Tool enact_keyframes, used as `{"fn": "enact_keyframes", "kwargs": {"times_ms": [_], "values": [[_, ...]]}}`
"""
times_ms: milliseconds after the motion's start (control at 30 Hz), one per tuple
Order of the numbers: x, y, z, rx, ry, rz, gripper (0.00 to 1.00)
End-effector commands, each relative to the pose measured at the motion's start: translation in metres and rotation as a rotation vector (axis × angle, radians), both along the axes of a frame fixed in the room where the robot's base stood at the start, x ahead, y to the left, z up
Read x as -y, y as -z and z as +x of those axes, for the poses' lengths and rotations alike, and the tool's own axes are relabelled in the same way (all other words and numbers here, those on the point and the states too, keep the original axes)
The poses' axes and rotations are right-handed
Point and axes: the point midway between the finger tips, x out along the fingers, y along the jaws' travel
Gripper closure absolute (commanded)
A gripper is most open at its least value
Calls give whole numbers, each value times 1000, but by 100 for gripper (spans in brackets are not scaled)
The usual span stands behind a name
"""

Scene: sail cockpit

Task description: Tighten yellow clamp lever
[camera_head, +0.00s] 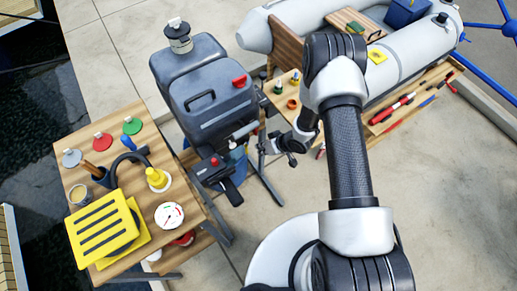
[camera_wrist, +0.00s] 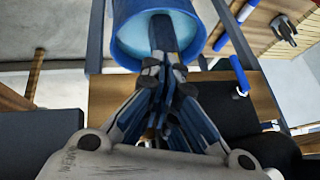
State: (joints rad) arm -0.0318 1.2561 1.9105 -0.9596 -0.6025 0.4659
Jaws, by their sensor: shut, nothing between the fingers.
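No yellow clamp lever can be made out with certainty in either view. The grey outboard motor (camera_head: 212,100) stands left of my arm in the head view, with a red knob on top and a black tiller handle (camera_head: 222,180) at its lower front. My gripper (camera_head: 272,146) is just right of the motor's lower part, apart from the tiller. In the wrist view my gripper's fingers (camera_wrist: 161,45) are shut together and empty. Their tips overlap a blue bucket (camera_wrist: 124,30) in the picture; contact cannot be told.
A wooden table (camera_head: 190,190) at left holds a yellow slotted box (camera_head: 102,228), a yellow-topped item (camera_head: 157,178), a round gauge (camera_head: 169,215) and coloured discs. A grey inflatable boat (camera_head: 425,45) and red-handled tools (camera_head: 392,110) lie at right. The floor at lower right is clear.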

Motion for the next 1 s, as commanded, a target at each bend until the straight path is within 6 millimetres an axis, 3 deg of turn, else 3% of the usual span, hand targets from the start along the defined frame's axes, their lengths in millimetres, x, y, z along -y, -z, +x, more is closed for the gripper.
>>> {"fn": "enact_keyframes", "kwargs": {"times_ms": [200, 400, 1000], "values": [[24, -42, -13, 3, 3, 0, 100], [38, -66, -22, 2, 1, -1, 100], [41, -73, -26, 0, -1, 0, 100]]}}
